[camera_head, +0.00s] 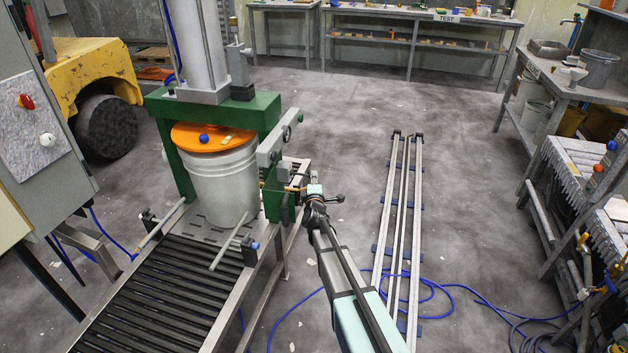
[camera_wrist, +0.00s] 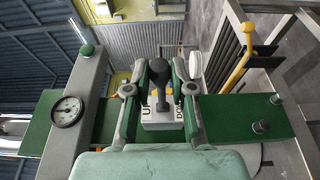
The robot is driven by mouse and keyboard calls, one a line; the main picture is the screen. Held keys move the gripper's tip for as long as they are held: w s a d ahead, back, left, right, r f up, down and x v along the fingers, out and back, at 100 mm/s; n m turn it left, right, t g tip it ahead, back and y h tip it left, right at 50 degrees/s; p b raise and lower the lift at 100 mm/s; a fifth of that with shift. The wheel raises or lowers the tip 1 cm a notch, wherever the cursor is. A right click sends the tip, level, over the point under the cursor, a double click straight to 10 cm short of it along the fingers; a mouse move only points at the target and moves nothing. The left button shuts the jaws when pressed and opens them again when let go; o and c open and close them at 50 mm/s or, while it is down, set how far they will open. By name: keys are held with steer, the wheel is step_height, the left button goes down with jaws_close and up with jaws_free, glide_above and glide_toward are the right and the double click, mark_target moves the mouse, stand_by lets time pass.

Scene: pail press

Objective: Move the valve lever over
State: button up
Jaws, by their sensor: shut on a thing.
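The valve lever (camera_wrist: 160,74) has a dark round knob and stands between my fingers in the wrist view. Behind it is a pale plate (camera_wrist: 163,117) with partly hidden lettering, "U" on the left and "DO" on the right. My gripper (camera_wrist: 161,82) is shut on the lever, one finger on each side. In the head view my gripper (camera_head: 314,194) is at the right side of the green press frame (camera_head: 277,193), and the lever cannot be told apart clearly there.
A grey pail (camera_head: 222,180) with an orange lid (camera_head: 200,137) stands upright under the press, on a roller conveyor (camera_head: 160,290). Blue hose (camera_head: 432,297) lies on the floor by the rails (camera_head: 391,210).

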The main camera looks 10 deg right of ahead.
steer(key=shift+r+p, duration=0.65)
steer(key=shift+r, duration=0.15)
steer(key=shift+w+r+p, duration=0.1)
steer(key=shift+r+p, duration=0.2)
steer(key=shift+p, duration=0.1)
steer(key=shift+w+a+r+p, duration=0.1)
steer(key=shift+a+r+p, duration=0.1)
steer(key=shift+r+p, duration=0.45)
steer(key=shift+w+a+r+p, duration=0.15)
steer(key=shift+r+p, duration=0.25)
steer(key=shift+p, duration=0.45)
steer(key=shift+s, duration=0.1)
steer(key=o, duration=0.9)
steer(key=shift+a, duration=0.1)
steer(key=shift+o, duration=0.2)
steer(key=shift+s, duration=0.1)
